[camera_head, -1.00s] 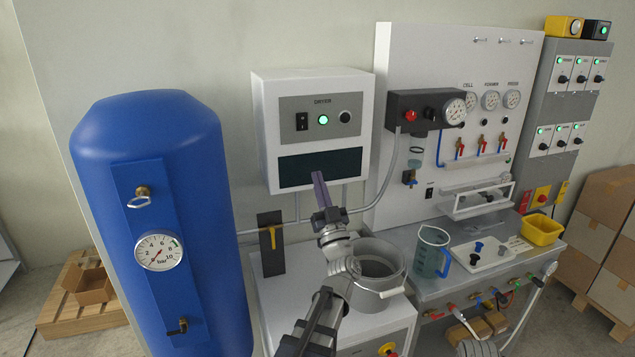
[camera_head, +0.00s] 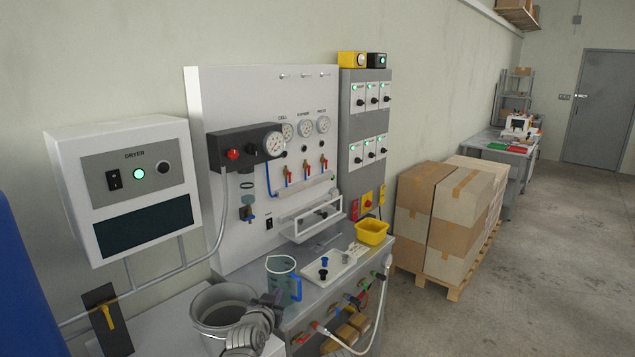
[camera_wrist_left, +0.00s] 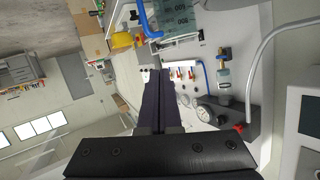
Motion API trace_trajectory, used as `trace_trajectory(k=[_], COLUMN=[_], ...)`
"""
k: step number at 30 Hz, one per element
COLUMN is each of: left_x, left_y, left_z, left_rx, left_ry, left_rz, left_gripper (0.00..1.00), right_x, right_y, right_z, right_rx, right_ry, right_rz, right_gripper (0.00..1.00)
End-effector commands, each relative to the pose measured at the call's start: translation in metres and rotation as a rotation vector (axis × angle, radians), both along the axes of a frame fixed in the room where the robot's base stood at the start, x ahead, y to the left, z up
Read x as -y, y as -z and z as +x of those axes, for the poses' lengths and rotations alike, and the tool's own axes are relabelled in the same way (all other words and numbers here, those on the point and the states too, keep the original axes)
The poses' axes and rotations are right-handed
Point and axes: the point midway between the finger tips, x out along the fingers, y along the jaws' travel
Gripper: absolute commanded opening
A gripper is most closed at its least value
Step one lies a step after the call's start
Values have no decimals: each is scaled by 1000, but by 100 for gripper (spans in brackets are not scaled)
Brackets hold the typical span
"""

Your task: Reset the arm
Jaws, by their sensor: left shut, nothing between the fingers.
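My left gripper (camera_head: 272,299) shows at the bottom of the head view, in front of the grey round vessel (camera_head: 222,306) and next to the measuring jug (camera_head: 283,279). Its fingers are foreshortened there, and I cannot tell whether it touches the jug. In the left wrist view its two dark fingers (camera_wrist_left: 158,74) lie together, shut with nothing between them. They point toward the white panel, with the jug (camera_wrist_left: 178,18) at the top edge. My right gripper is in neither view.
The dryer box (camera_head: 128,185) hangs on the wall at left. The gauge panel (camera_head: 230,100) stands behind the bench. A white tray (camera_head: 343,262) and a yellow bin (camera_head: 372,231) are right of the jug. Stacked cartons (camera_head: 447,215) stand farther right, beside open floor (camera_head: 540,270).

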Motion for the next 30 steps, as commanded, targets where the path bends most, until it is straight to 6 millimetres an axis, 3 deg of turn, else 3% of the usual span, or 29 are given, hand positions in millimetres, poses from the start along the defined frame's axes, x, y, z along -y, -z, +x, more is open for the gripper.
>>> trace_trajectory(k=[1, 3, 6, 9, 15, 18, 22, 30], left_x=[21, 43, 63, 71, 63, 56, 51, 49], left_y=[23, 55, 95, 126, 155, 157, 157, 157], left_z=[-17, -41, -85, -135, -222, -251, -270, -275], left_rx=[-111, -276, -511, -740, -1096, -1204, -1278, -1297], left_ry=[47, 93, 127, 126, 44, -3, -42, -54], left_rz=[7, 20, 55, 106, 221, 265, 299, 306], left_gripper=[0, 0, 0, 0, 0, 0, 0, 0], right_x=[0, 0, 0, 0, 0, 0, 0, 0], right_y=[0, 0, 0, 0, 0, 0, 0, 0], right_z=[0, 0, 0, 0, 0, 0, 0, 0], right_rx=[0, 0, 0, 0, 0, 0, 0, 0], right_ry=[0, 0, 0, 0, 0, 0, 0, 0], right_rz=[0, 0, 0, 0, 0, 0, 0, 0], right_gripper=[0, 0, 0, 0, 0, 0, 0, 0])
